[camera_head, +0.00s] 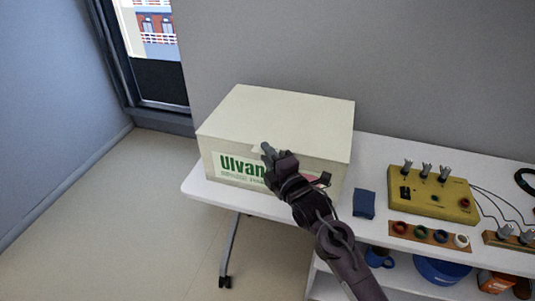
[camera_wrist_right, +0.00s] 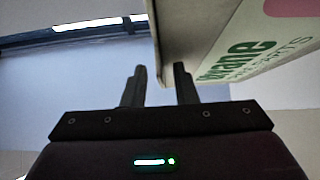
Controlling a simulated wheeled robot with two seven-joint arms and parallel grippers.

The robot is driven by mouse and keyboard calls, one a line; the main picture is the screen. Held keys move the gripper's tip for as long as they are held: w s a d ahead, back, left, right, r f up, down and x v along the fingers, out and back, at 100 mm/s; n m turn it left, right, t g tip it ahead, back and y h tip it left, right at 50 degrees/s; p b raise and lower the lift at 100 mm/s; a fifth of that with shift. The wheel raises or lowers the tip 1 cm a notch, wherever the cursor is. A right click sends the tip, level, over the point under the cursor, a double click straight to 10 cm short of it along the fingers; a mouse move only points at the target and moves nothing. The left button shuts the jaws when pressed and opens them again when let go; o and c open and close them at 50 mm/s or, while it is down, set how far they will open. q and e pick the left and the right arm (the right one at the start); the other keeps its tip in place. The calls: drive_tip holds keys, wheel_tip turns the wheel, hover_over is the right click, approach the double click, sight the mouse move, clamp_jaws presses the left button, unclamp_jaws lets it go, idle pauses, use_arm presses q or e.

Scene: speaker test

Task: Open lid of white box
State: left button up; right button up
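The white box (camera_head: 285,110) stands on the left end of the white table, its lid (camera_head: 275,118) down flat. A green-lettered label (camera_head: 232,166) is on its front. My right gripper (camera_head: 267,150) is at the front edge of the lid, near a small tab there, and hides part of the label. In the right wrist view the two fingers (camera_wrist_right: 160,72) are apart, with the box's edge (camera_wrist_right: 170,40) just beyond and beside the right finger. I cannot tell whether they touch it. My left gripper is not in view.
On the table (camera_head: 377,165), right of the box, are a dark blue block (camera_head: 364,204), a yellow panel with knobs (camera_head: 430,198) and a strip of coloured rings (camera_head: 430,235). A lower shelf holds blue containers (camera_head: 440,270). Open floor (camera_head: 150,220) lies left of the table.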

drive_tip(key=shift+w, duration=0.15)
clamp_jaws()
drive_tip(key=shift+f, duration=0.1)
idle(1.3)
